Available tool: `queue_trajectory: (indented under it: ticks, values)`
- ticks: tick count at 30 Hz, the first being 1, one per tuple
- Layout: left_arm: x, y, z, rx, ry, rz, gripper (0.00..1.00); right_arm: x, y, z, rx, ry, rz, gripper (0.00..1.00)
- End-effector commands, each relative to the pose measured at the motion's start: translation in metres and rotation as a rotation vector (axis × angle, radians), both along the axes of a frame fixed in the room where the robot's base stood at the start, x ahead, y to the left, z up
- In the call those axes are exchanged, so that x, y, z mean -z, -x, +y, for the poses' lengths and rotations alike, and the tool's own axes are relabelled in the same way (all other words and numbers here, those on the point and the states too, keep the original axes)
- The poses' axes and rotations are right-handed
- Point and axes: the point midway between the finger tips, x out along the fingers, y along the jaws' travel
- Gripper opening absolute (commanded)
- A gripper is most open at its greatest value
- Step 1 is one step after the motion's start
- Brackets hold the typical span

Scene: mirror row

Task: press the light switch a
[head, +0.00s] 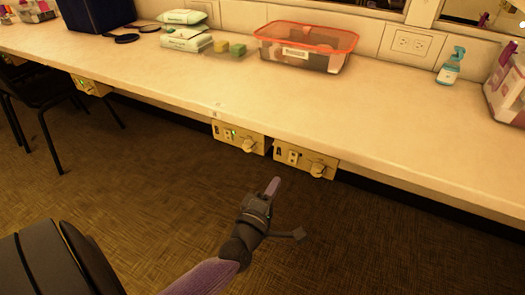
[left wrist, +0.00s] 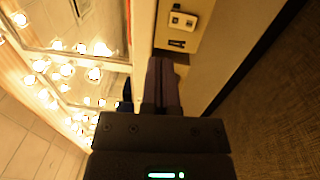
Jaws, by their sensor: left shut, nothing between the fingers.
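Small beige control panels hang under the counter's front edge. The middle panel (head: 238,137) has a small green light and a white knob. The panel to its right (head: 305,160) has a dark switch (head: 278,151), a white fitting and a knob, and no green light shows on it. No letter is readable, so I cannot tell which switch is a. My left gripper (head: 273,186) is shut and empty, in front of and below these panels. In the left wrist view its fingers (left wrist: 162,84) point toward a panel (left wrist: 187,36) with a dark slot-like switch (left wrist: 177,44). My right gripper is not in view.
The long counter (head: 180,85) holds a clear bin with an orange rim (head: 305,48), wipe packs (head: 186,38) and a spray bottle (head: 450,66). A black chair (head: 45,88) stands at far left near another panel (head: 92,87). The floor below the panels is clear.

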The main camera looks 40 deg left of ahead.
Motion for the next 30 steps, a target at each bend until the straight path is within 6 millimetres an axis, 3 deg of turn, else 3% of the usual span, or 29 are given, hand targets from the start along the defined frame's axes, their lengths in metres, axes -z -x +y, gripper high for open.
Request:
queue_trajectory:
  ticks: [3,7,23,26,29,30]
  values:
    - [-0.005,0.020,-0.005,0.001,0.000,0.001,0.00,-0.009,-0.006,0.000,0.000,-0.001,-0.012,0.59]
    - [-0.005,0.032,-0.008,0.001,0.000,0.001,0.00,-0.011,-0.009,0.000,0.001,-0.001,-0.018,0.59]
    - [-0.003,0.036,-0.009,0.002,-0.005,0.008,0.00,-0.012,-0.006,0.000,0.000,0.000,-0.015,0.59]
    - [0.022,0.046,-0.017,0.049,-0.137,0.161,0.00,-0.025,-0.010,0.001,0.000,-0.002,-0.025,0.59]
    - [0.088,0.090,-0.036,0.217,-0.452,0.517,0.00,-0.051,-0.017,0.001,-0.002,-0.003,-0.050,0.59]
    - [0.117,0.120,-0.043,0.322,-0.596,0.676,0.00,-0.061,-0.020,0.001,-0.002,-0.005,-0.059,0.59]
